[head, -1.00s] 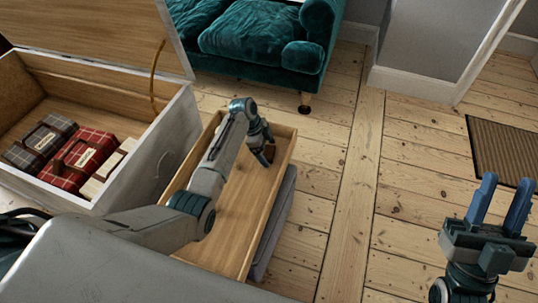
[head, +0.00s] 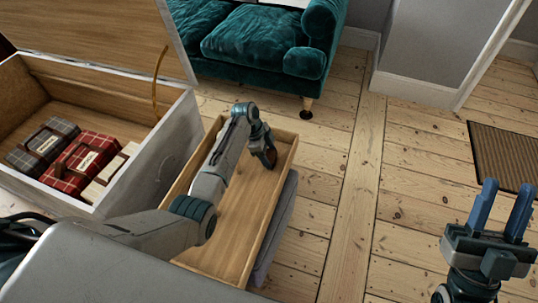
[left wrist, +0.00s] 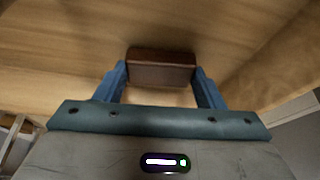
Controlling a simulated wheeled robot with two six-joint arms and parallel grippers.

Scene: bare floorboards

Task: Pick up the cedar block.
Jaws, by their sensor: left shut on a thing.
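The cedar block (left wrist: 160,68) is a small dark reddish-brown block, held between the two blue fingers of my left gripper (left wrist: 160,82) in the left wrist view. In the head view my left gripper (head: 268,158) is over the far end of the open wooden drawer (head: 233,230), and only a little of the block (head: 270,163) shows there. The gap between block and drawer floor is hard to judge. My right gripper (head: 504,212) is open and empty above the floor at the right.
An open chest (head: 150,165) holding several small cases (head: 77,165) stands left of the drawer. A grey padded thing (head: 277,225) lies along the drawer's right side. A green velvet sofa (head: 262,45) is behind. The floorboards on the right are clear up to a brown mat (head: 503,155).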

